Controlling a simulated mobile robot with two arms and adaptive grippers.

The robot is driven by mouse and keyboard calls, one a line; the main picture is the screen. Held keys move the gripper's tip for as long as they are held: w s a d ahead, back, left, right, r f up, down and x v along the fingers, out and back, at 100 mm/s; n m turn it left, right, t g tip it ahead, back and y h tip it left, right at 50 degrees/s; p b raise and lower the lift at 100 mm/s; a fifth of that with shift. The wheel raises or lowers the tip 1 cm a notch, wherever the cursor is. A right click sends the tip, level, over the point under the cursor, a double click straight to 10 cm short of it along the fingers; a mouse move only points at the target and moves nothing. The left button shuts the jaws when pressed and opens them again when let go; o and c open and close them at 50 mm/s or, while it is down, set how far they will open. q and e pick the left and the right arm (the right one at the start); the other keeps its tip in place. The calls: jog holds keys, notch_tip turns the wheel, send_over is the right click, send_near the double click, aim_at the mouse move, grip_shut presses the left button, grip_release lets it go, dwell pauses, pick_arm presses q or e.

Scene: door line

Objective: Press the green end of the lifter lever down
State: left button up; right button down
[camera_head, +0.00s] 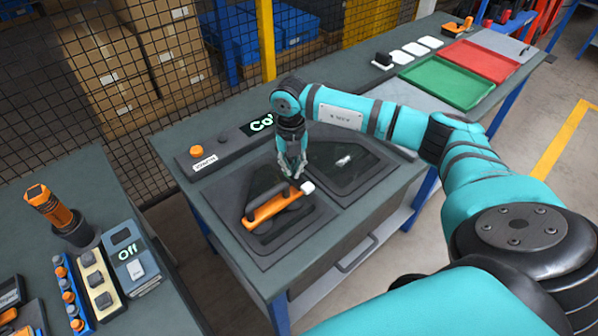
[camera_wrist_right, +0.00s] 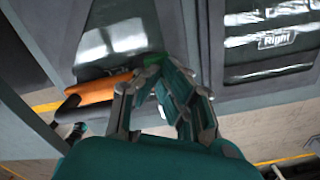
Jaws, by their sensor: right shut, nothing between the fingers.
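The lifter lever (camera_head: 272,208) is an orange bar with a dark grip, lying on the left panel of the dark door fixture (camera_head: 212,198) in the head view. A white tip (camera_head: 308,187) shows at its right end. My right gripper (camera_head: 292,176) is shut and empty, pointing down at the lever's right end. It also shows in the right wrist view (camera_wrist_right: 150,76). Whether it touches the green end I cannot tell. My left gripper is out of view.
An orange button (camera_head: 196,150) and a lit display (camera_head: 262,124) stand behind the fixture. A green tray (camera_head: 446,82) and a red tray (camera_head: 480,60) lie at the far right. A side table (camera_head: 75,180) holds a drill-like tool and a box reading "Off" (camera_head: 128,252).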

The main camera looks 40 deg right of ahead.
jog(key=shift+f, duration=0.1)
jog(key=shift+r+p, duration=2.3)
jog(key=shift+r, duration=1.25)
